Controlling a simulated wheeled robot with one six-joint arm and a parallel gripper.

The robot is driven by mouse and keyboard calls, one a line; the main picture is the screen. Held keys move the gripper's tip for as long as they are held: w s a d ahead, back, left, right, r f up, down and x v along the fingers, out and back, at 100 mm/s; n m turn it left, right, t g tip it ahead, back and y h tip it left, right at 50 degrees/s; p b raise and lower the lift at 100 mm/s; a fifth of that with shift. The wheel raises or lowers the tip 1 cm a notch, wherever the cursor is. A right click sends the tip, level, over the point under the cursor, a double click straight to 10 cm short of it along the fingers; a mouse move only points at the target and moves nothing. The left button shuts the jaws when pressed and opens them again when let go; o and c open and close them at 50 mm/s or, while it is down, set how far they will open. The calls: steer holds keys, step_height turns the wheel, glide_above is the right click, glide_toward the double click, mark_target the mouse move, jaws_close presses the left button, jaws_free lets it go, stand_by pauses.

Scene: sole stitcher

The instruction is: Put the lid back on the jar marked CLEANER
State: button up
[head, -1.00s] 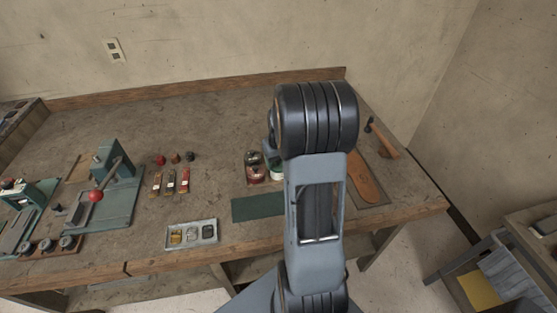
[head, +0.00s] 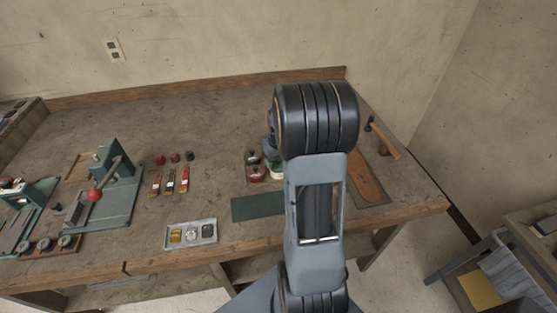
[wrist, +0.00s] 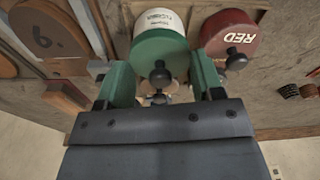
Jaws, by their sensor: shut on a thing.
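The gripper is mostly hidden behind my arm in the head view.
A red jar (wrist: 230,36) marked RED stands close beside the green one. A sole-shaped board marked 6 (wrist: 48,32) lies on the other side. A green mat (head: 258,207), a grey tray (head: 191,234) and a hammer (head: 384,140) are on the bench.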

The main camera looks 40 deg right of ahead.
steer(key=o, duration=1.1)
steer(key=shift+o, duration=0.2)
steer(key=shift+r, duration=0.2)
steer(key=shift+r+p, duration=2.55)
steer(key=shift+r, duration=0.8)
jaws_close()
steer(key=shift+f, duration=0.2)
